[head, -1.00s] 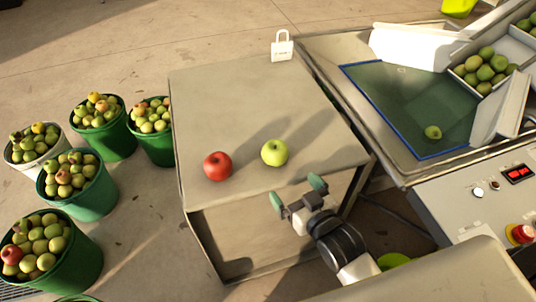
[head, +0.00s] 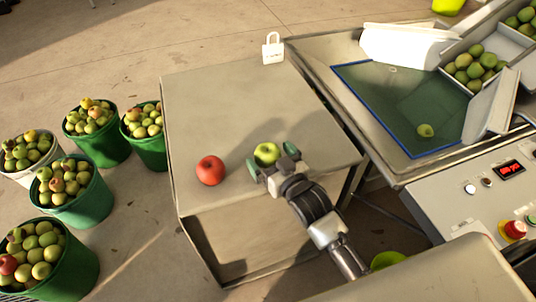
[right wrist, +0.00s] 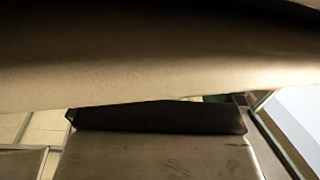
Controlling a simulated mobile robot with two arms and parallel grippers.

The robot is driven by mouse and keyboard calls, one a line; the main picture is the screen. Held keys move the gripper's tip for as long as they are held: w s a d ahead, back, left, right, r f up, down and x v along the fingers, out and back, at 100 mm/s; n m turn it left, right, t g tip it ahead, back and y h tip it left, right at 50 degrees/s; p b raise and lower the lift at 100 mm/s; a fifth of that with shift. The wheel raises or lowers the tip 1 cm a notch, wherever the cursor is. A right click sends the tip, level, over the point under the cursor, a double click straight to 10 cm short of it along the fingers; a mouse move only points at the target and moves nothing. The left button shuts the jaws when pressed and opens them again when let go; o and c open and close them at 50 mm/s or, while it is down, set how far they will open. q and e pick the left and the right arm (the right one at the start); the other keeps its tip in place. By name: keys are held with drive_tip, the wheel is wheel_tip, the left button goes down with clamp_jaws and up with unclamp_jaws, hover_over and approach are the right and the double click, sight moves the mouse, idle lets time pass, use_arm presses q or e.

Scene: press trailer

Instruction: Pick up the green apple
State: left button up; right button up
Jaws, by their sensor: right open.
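The green apple (head: 266,154) sits on the top of a grey metal table, near its front edge. My right gripper (head: 272,161) is open, with one green-tipped finger on each side of the apple. I cannot tell whether the fingers touch it. A red apple (head: 210,170) lies a little to the left on the same table (head: 230,105). In the right wrist view I cannot make out the apple or the fingers; a broad tan surface and a dark bar fill much of it. My left gripper is not in view.
A white padlock-shaped object (head: 273,49) stands at the table's far corner. Buckets of apples, such as a green one (head: 100,140), stand on the floor at left. A metal tray machine with a control panel (head: 480,195) is at right. The table's back half is clear.

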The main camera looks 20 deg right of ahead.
sight(268, 147)
drive_tip(key=shift+x, duration=0.8)
drive_tip(key=shift+s, duration=0.1)
drive_tip(key=c, duration=1)
drive_tip(key=shift+c, duration=0.2)
drive_tip(key=shift+r, duration=0.65)
wheel_tip(268, 147, up, 3)
drive_tip(key=shift+f+p, duration=0.2)
drive_tip(key=shift+p, duration=0.1)
drive_tip(key=s+d+r, duration=0.5)
drive_tip(key=d+r, duration=0.2)
drive_tip(key=d, duration=0.3)
drive_tip(key=shift+s, duration=0.35)
drive_tip(key=shift+d+p, duration=0.1)
drive_tip(key=shift+p, duration=0.2)
